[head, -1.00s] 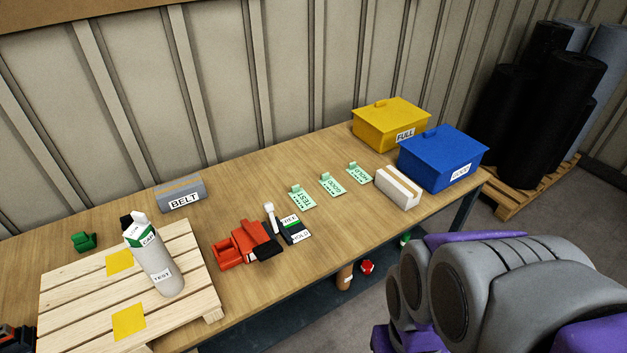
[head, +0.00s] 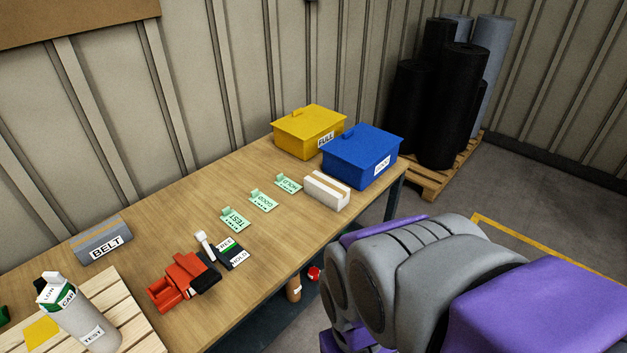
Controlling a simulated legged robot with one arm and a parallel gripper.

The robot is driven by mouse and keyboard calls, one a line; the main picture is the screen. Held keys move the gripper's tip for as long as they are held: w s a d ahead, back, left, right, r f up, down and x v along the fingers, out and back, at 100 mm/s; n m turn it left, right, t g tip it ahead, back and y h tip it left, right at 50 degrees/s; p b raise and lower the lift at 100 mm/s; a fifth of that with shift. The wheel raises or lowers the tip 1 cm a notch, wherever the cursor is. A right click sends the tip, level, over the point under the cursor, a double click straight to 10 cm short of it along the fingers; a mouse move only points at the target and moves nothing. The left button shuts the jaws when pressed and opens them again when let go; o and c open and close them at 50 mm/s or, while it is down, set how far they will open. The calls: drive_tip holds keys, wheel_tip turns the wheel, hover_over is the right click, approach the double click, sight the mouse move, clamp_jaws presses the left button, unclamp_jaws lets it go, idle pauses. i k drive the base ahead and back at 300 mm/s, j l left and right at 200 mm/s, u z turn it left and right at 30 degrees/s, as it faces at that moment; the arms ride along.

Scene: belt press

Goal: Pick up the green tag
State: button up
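Three pale green tags lie in a slanting row on the wooden workbench (head: 165,215). The nearest is the TEST tag (head: 235,219), the middle one is the GOOD tag (head: 263,201), and the farthest is the HOLD tag (head: 288,184). Each has a small raised tab at its back edge. My grey and purple arm fills the lower right, beyond the bench's front edge and apart from the tags. My gripper is not in view.
A red tool (head: 180,283) and a FREE/HOLD plate (head: 232,253) lie left of the tags. A white block (head: 326,190), yellow box (head: 308,132) and blue box (head: 362,156) stand right. A grey BELT block (head: 100,240) and canister (head: 80,320) are left.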

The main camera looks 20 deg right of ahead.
sight(231, 217)
drive_tip(key=i+j+u, duration=0.1)
drive_tip(key=i, duration=0.45)
drive_tip(key=i+j+u, duration=0.1)
drive_tip(key=i+j, duration=0.15)
drive_tip(key=i, duration=0.35)
